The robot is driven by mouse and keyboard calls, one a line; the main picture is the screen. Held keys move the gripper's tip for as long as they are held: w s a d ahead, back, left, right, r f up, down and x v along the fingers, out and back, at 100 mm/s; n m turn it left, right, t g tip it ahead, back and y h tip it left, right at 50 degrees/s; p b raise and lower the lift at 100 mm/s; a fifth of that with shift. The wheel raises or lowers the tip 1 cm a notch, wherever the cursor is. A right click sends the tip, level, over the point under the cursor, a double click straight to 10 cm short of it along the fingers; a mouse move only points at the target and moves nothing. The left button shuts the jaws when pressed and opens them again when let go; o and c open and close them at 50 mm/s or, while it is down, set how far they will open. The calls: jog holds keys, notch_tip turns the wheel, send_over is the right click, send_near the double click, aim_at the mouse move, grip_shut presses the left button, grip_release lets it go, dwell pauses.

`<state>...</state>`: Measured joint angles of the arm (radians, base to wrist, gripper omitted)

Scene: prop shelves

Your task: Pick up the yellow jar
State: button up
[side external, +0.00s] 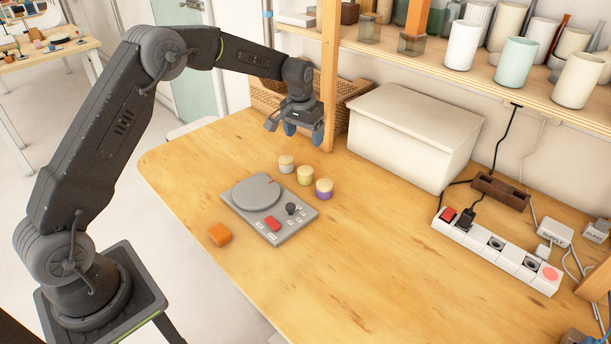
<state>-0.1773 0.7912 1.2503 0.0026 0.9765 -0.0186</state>
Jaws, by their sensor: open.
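The yellow jar (305,176) stands upright on the wooden table, in the middle of a short row of three small jars with pale lids. A white or grey jar (286,164) is to its left and a purple jar (324,189) is to its right, both close beside it. My gripper (296,128) hangs above the table, behind and above the jars, pointing down. It is open and apart from the jars, and I see nothing between its fingers.
A white box (412,135), a wicker basket (347,92) and a wooden post (331,70) stand behind. A power strip (495,250) lies right. The front right table is clear.

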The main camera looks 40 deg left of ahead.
aim_at(305, 169)
jog(key=f, duration=0.5)
jog(key=w+f, duration=0.1)
jog(key=f, duration=0.2)
jog(key=shift+a+f, duration=0.2)
jog(key=shift+f, duration=0.15)
jog(key=shift+a+f, duration=0.1)
jog(key=shift+f, duration=2.6)
jog(key=c, duration=1)
